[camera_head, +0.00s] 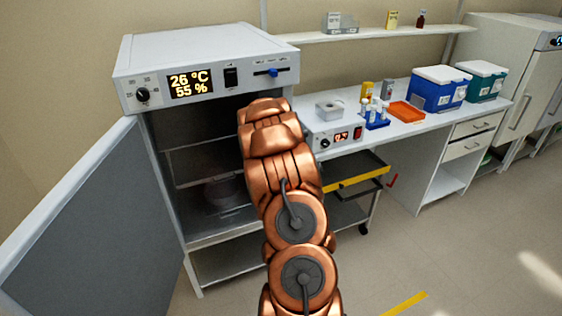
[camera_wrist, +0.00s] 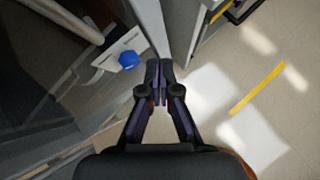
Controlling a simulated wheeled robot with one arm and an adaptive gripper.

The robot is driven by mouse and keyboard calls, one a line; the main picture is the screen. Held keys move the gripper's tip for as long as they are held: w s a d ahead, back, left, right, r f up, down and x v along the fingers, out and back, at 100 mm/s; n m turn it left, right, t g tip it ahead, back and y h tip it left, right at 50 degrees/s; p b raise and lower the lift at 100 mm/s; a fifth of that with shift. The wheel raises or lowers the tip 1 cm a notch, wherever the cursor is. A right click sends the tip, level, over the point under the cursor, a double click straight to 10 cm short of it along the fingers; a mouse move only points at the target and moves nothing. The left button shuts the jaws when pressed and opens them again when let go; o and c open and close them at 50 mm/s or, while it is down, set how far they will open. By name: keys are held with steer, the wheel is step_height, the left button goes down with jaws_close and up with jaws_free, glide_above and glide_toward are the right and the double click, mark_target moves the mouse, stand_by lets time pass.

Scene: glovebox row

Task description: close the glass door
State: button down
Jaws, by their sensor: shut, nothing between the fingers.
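The glass door (camera_head: 85,225) of the white cabinet (camera_head: 205,50) stands wide open at the left of the head view, a grey panel in a pale frame. The cabinet's dark inside with its shelves shows, partly hidden by my copper arm. In the head view my arm reaches up in front of the cabinet's right side, and its gripper is hidden. In the wrist view my gripper (camera_wrist: 163,75) is shut and empty, its fingertips together. I cannot tell whether it touches anything. The cabinet's blue slider knob (camera_head: 272,72) is on its control panel; a blue knob (camera_wrist: 128,60) also shows in the wrist view.
A bench (camera_head: 420,118) to the right holds an orange tray (camera_head: 407,111), a blue box (camera_head: 437,90) and a teal box (camera_head: 481,84). A cart with a yellow-edged shelf (camera_head: 355,178) stands right of my arm.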

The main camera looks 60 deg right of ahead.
steer(key=s+a+f+m+t+y+b, duration=0.1)
steer(key=a+f+m+t+b, duration=0.1)
steer(key=f+m+t+b, duration=0.4)
steer(key=s+a+f+m+t+b, duration=0.2)
steer(key=f+m+b, duration=0.3)
steer(key=m+b, duration=0.6)
step_height(320, 180, up, 4)
steer(key=s+m+t+h+b, duration=0.25)
steer(key=m+h+b, duration=0.2)
steer(key=m, duration=0.75)
steer(key=p+x, duration=0.1)
steer(key=x, duration=1.3)
steer(key=shift+w+f+y+p, duration=0.35)
steer(key=shift+p, duration=0.05)
steer(key=shift+a, duration=0.1)
steer(key=shift+w, duration=0.1)
